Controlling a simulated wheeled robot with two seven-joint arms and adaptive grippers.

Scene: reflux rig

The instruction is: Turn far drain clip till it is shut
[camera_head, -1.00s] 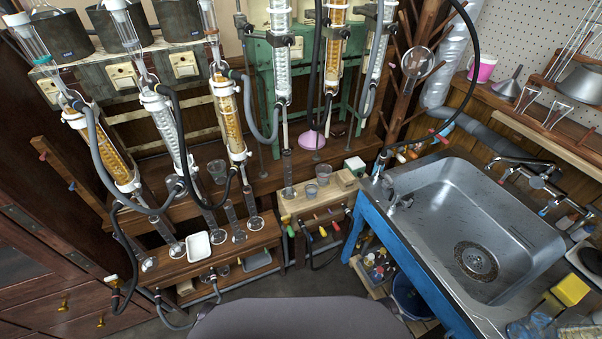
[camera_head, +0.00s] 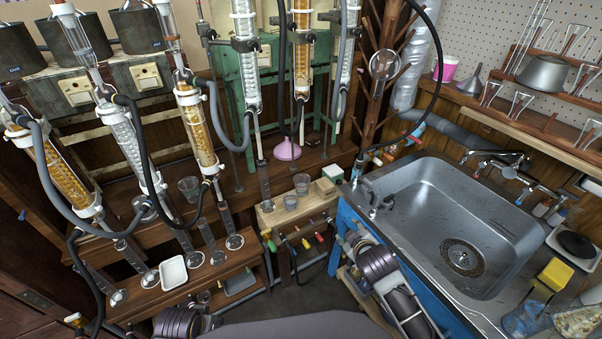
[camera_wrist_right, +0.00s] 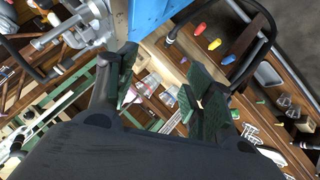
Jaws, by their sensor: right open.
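Several drain clips with coloured handles sit on the low wooden bench between the glass rigs and the sink. My left gripper is not in view.
The blue-sided sink bench (camera_head: 361,219) stands right of the clips, with my right arm down beside it. Glass columns and hoses hang over the left bench, which bears a white dish (camera_head: 173,272). Beakers (camera_head: 301,184) stand above the clips.

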